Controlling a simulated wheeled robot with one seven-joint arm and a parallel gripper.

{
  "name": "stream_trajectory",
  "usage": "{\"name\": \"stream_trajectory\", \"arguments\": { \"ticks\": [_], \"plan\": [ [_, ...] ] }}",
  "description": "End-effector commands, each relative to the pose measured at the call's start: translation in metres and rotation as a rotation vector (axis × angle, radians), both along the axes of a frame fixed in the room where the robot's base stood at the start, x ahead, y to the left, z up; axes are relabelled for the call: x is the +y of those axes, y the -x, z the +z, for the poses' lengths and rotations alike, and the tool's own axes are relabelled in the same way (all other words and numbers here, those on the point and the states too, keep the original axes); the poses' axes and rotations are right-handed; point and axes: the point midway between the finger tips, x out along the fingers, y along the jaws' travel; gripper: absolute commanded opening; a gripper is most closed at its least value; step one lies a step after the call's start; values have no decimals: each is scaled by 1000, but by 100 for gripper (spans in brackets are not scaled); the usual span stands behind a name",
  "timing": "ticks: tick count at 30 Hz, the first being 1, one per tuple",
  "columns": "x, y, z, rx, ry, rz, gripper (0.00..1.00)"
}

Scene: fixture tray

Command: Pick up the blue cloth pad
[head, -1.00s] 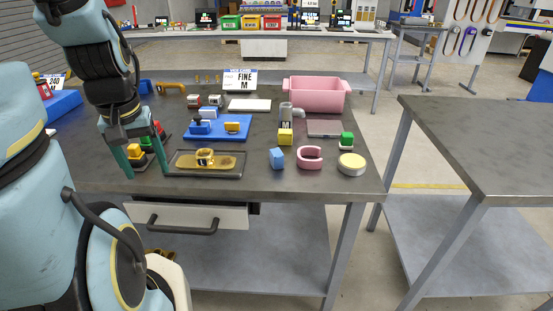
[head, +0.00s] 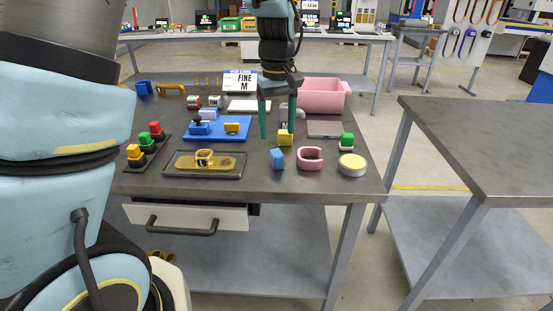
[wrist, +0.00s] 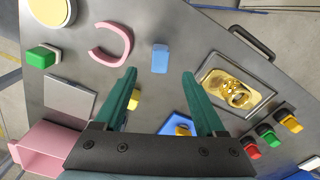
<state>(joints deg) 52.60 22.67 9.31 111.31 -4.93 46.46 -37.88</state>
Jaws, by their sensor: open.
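The blue cloth pad (head: 277,158) looks like a small light-blue block on the dark table, near its front edge. In the wrist view the pad (wrist: 160,58) lies ahead of the fingertips, between their lines. My gripper (head: 277,137) is open and empty, with green fingers pointing down, above the table and behind the pad. In the wrist view my gripper (wrist: 159,73) has its fingers wide apart, and nothing is between them. The pad is not touched.
A yellow block (head: 285,138) is close by the gripper. A pink C-shaped piece (head: 310,164) is right of the pad. A round yellow-topped tin (head: 352,165) is further right. A dark tray (head: 176,170) with a gold part is left. A pink bin (head: 320,95) stands behind.

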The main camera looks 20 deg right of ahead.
Motion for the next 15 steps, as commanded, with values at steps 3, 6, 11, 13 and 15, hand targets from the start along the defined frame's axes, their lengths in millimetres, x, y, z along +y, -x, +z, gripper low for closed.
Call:
{"name": "stream_trajectory", "arguments": {
  "ticks": [3,6,11,13,15],
  "plan": [
    [1,0,-19,3,-3,1,72],
    [1,0,-30,2,-2,1,72],
    [1,-1,-39,1,-2,1,72],
    [2,-2,-46,2,-3,1,72],
    [1,-3,-56,3,-3,0,72]
  ]
}}
